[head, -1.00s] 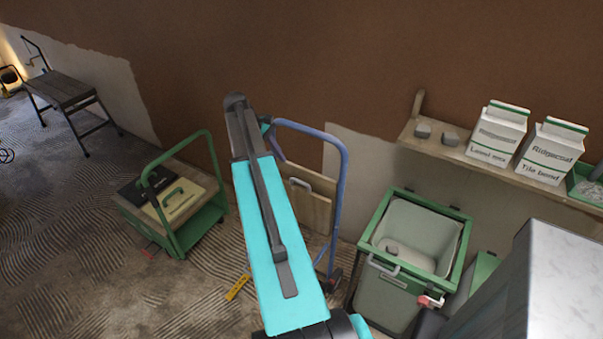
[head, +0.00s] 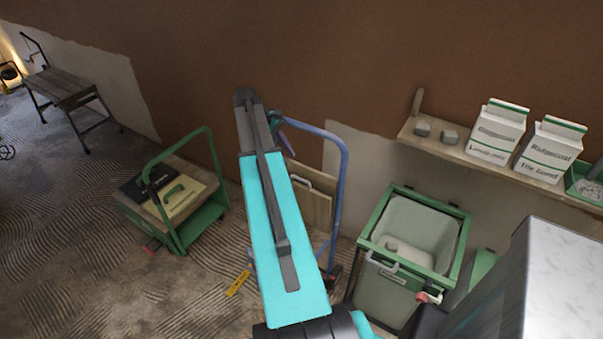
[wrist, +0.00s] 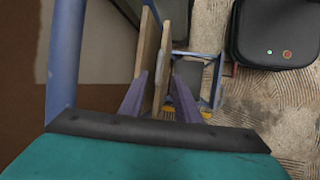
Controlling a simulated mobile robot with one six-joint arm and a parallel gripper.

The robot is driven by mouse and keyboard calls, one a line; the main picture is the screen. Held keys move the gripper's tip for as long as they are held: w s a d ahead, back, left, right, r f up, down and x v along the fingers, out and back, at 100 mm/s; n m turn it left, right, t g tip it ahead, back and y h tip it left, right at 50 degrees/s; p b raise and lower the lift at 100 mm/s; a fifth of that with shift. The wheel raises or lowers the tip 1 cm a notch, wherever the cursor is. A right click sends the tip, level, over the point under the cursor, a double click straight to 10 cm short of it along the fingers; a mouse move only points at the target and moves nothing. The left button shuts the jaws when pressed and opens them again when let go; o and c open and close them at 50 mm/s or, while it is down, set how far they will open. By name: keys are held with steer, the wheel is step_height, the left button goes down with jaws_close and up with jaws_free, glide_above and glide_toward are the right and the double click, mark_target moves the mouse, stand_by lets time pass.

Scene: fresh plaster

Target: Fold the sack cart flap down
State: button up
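The head view mostly hides the gripper.
A green trolley (head: 205,220) with cases stands left of the cart, and a green-framed grey bin (head: 390,290) right of it. A wall shelf (head: 430,140) holds white cartons (head: 497,130). A black case (wrist: 275,35) lies on the floor. A yellow strip (head: 238,284) lies near the cart.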

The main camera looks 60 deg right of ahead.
mark_target(303, 180)
steer(key=shift+p+x, duration=1.35)
steer(key=shift+x, duration=4.3)
